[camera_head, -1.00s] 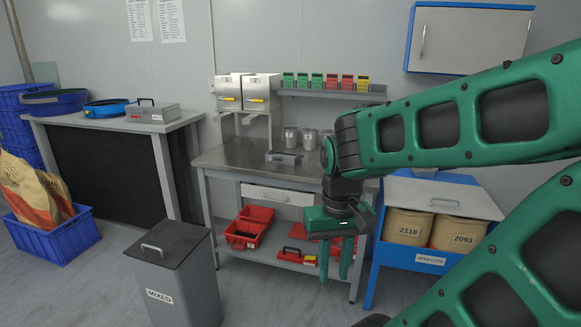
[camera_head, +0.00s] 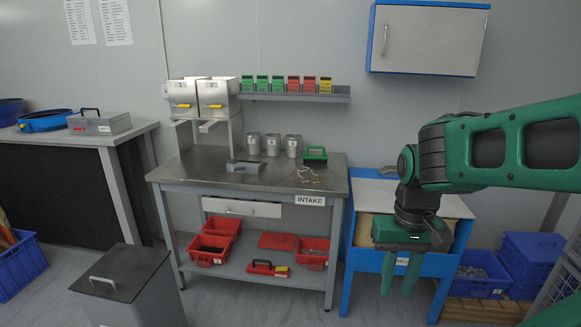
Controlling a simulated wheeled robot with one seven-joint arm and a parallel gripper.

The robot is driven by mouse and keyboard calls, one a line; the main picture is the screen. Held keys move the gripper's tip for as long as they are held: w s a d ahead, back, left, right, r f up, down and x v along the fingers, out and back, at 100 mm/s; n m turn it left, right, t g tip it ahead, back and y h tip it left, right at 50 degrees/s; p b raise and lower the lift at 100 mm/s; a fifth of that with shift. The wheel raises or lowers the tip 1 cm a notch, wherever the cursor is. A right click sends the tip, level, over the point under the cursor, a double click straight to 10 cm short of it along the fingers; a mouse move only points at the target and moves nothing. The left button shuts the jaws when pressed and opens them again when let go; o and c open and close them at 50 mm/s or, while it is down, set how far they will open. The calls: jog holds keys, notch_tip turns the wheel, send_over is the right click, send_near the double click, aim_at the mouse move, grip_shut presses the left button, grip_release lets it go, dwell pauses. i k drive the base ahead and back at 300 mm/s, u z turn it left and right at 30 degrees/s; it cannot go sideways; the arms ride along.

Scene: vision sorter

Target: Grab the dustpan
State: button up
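I cannot tell for sure which thing is the dustpan. A green piece with a black handle (camera_head: 315,156) sits at the back right of the steel bench top, beside small scattered bits (camera_head: 304,176). A low red piece with a black handle (camera_head: 266,268) lies at the front of the bench's lower shelf. My gripper (camera_head: 400,286) hangs pointing down in front of the blue-framed stand, right of the bench. Its two green fingers are apart with nothing between them. It touches neither piece.
The bench (camera_head: 172,173) also holds a grey tool (camera_head: 245,166) and several metal cups (camera_head: 272,145). Red bins (camera_head: 313,254) fill its lower shelf. A blue-framed stand (camera_head: 351,235) adjoins it at right. A lidded grey bin (camera_head: 125,275) stands front left. The floor before the bench is clear.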

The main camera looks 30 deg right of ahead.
aim_at(248, 167)
jog(key=z, duration=0.55)
jog(key=i, duration=2)
